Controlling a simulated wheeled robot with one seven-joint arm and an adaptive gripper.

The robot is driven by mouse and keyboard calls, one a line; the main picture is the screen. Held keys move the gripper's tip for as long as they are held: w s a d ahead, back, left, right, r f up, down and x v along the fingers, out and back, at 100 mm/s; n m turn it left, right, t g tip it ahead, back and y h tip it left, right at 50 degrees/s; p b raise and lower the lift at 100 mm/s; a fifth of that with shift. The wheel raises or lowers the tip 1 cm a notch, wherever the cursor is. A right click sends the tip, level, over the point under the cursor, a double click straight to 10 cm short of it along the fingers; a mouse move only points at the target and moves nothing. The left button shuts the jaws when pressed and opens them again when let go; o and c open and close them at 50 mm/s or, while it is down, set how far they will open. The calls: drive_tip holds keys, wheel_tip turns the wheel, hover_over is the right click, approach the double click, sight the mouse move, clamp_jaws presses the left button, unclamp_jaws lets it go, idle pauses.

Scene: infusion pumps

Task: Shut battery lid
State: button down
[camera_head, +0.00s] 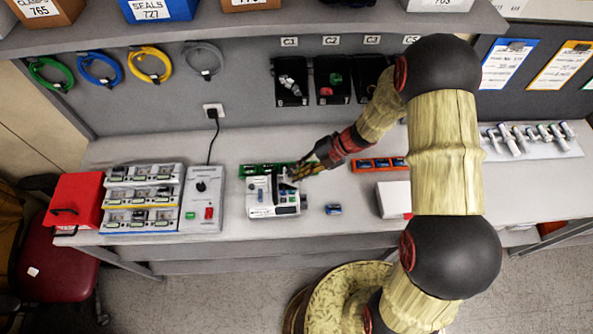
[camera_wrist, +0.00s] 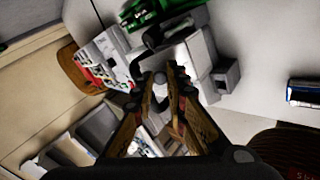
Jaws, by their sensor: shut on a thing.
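A white and grey infusion pump (camera_head: 274,211) lies on the bench, left of centre in the head view. Its pale casing also shows in the wrist view (camera_wrist: 202,55). My gripper (camera_head: 299,174) reaches its upper right side from the right. In the wrist view my gripper's fingers (camera_wrist: 166,82) close on a small pale part of the pump (camera_wrist: 158,77). I cannot tell whether that part is the battery lid, nor how far the lid stands open; the fingers cover this area. A small dark blue block (camera_head: 333,209), perhaps a battery, lies apart to the right.
A grey switch box (camera_head: 202,205) and a rack of pump units (camera_head: 142,200) stand left. An orange-red tray (camera_head: 377,165) and a white box (camera_head: 392,200) are right. The bench front has bare room.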

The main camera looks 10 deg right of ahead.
sight(286, 175)
drive_tip(key=shift+s+a+h+p, duration=0.15)
drive_tip(key=shift+h+p, duration=0.15)
drive_tip(key=shift+p, duration=0.3)
drive_tip(key=shift+a+r+h+p, duration=0.2)
drive_tip(key=shift+h+p, duration=0.2)
drive_tip(key=shift+p, duration=0.5)
drive_tip(key=a+h+p, duration=0.1)
drive_tip(key=h+p, duration=0.1)
drive_tip(key=p, duration=0.2)
drive_tip(key=shift+a+f+p, duration=0.1)
drive_tip(key=shift+p, duration=0.3)
drive_tip(key=h+p, duration=0.1)
drive_tip(key=p, duration=0.2)
drive_tip(key=a+h+p, duration=0.1)
drive_tip(key=p, duration=0.2)
drive_tip(key=shift+f+p, duration=0.35)
drive_tip(key=shift+f, duration=0.05)
drive_tip(key=shift+a+f+h+p, duration=0.15)
drive_tip(key=shift+h+p, duration=0.25)
drive_tip(key=shift+p, duration=0.2)
drive_tip(key=shift+f+p, duration=0.15)
drive_tip(key=shift+p, duration=0.2)
drive_tip(key=c, duration=1.9)
unclamp_jaws()
drive_tip(key=shift+o, duration=0.7)
